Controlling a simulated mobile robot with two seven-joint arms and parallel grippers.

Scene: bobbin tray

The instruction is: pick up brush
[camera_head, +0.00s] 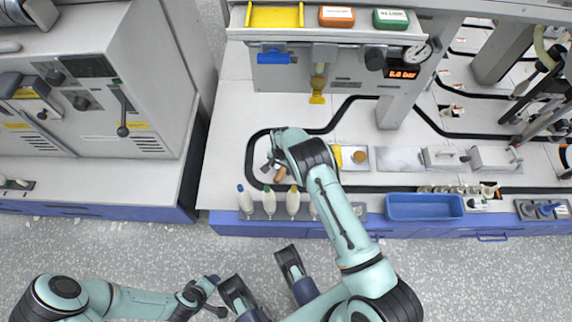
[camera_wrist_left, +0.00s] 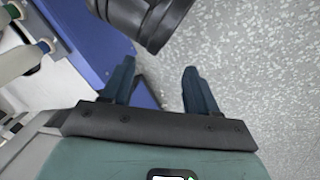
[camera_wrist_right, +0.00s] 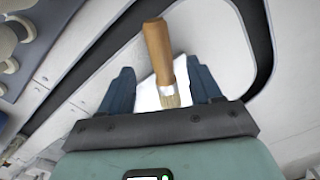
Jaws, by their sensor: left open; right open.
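The brush, with a wooden handle, a metal band and pale bristles, shows in the right wrist view (camera_wrist_right: 158,58). It lies between the two open fingers of my right gripper (camera_wrist_right: 160,88), its handle pointing away past the fingertips. I cannot tell whether the fingers touch it. In the head view the brush handle (camera_head: 280,174) shows beside my right gripper (camera_head: 272,160) on the white worktop. My left gripper (camera_head: 214,294) is open and empty over the speckled floor, and its fingers show in the left wrist view (camera_wrist_left: 160,82).
Several bobbins (camera_head: 245,200) stand in a row at the worktop's front edge. A blue tray (camera_head: 424,207) sits to their right. A black track (camera_head: 252,150) curves around the brush. A yellow tray (camera_head: 275,17) is on the upper shelf. A grey machine (camera_head: 90,100) stands at left.

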